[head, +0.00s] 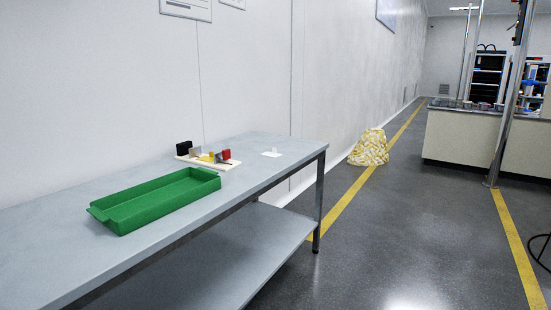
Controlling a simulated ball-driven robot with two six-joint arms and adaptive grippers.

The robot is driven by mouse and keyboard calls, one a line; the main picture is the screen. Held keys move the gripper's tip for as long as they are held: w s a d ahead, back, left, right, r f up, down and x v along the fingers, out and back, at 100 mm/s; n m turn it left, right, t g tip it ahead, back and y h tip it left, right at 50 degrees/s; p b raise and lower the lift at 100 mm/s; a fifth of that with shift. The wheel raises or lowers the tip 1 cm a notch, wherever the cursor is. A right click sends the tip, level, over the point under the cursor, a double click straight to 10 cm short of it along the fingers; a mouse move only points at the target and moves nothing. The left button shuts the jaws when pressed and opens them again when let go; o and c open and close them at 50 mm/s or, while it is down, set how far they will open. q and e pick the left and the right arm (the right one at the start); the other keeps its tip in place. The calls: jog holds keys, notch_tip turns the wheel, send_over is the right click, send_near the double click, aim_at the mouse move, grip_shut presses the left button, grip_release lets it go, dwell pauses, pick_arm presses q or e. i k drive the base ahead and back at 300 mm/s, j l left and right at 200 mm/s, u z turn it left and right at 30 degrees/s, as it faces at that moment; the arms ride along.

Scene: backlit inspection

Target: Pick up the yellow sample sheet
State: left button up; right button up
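A small yellow piece (206,158), possibly the yellow sample sheet, shows at a cream board (220,165) toward the far end of the grey table. It is too small to tell its exact shape, or whether it lies flat or leans. A black block (183,148), a grey piece (195,152) and a red block (226,154) with a dark part beside it stand close around it on the same board. Neither of my grippers is in view.
A green tray (155,198), seemingly empty, lies on the grey table (60,245), nearer than the board. A small white item (271,154) lies right of the board. A yellow-and-white patterned bag (369,148) stands on the floor by the wall. Open floor lies right of the table.

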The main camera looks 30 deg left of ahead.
aim_at(205, 158)
jog(key=i+l+u, duration=0.1)
jog(key=i+u, duration=0.2)
jog(key=i, duration=0.2)
jog(key=i+l+u, duration=0.3)
jog(key=i, duration=0.2)
jog(key=i+l+u, duration=0.25)
jog(key=i, duration=0.25)
